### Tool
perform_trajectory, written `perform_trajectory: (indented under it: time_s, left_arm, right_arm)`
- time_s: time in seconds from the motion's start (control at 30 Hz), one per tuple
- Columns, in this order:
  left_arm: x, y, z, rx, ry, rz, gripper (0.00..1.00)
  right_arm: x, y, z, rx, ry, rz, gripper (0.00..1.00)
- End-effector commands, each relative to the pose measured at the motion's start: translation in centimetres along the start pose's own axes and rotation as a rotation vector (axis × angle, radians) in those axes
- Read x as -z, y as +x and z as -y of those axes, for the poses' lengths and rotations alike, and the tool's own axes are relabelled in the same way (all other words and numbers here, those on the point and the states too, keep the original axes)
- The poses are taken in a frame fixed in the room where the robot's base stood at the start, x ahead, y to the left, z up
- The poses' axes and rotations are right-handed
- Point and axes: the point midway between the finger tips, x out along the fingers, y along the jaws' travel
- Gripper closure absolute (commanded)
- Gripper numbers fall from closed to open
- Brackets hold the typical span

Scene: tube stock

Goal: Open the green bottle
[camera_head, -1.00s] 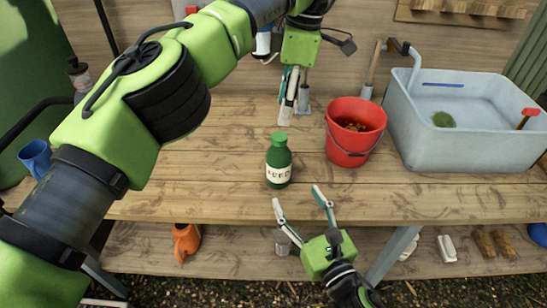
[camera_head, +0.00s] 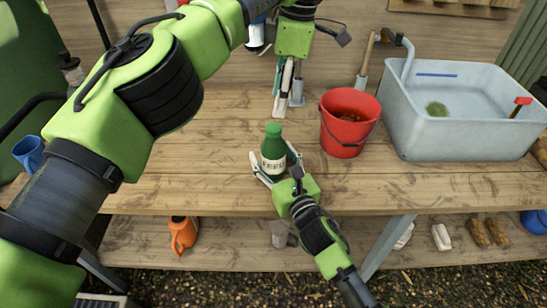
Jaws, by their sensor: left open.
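The green bottle (camera_head: 273,158), with a green cap (camera_head: 273,130) and a pale label, stands upright near the front of the wooden bench. The cap is on the bottle. My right gripper (camera_head: 272,153) comes from the front, with one finger on each side of the bottle's body. Its fingers look spread, with a small gap at the left; contact on the right side is hard to tell. My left gripper (camera_head: 284,108) points down behind the bottle, open and apart from it. It is seen edge-on, so its fingers overlap.
A red bucket (camera_head: 342,148) stands close to the right of the bottle. A grey basin (camera_head: 450,144) with a tap fills the bench's right side. A blue cup (camera_head: 29,152) is at the far left. The bench (camera_head: 190,185) left of the bottle is clear.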

Motion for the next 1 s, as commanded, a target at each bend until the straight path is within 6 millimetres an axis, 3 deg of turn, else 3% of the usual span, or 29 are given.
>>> perform_trajectory:
  time_s: [0.23, 0.43, 0.5, 0.77, 1.0]
  left_arm:
    - [0.0, 0.0, 0.0, 0.0, 0.0, 0.0, 0.53]
    - [0.0, 0.0, 0.0, 0.0, 0.0, 0.0, 0.53]
    - [0.0, 0.0, 0.0, 0.0, 0.0, 0.0, 0.53]
    - [0.25, -0.15, -0.28, -0.017, 0.161, 0.024, 0.53]
    - [0.84, -0.75, -0.68, -0.088, 0.638, 0.08, 0.53]
  right_arm:
    - [0.01, 0.04, 0.01, 0.0, 0.0, 0.0, 0.41]
    - [0.02, 0.02, 0.02, 0.0, 0.0, 0.0, 0.93]
    - [0.02, 0.01, 0.02, 0.0, 0.0, 0.0, 1.0]
    - [0.04, 0.0, 0.02, 0.0, 0.0, -0.001, 1.0]
    - [0.07, 0.0, 0.02, 0.001, 0.0, -0.001, 1.0]
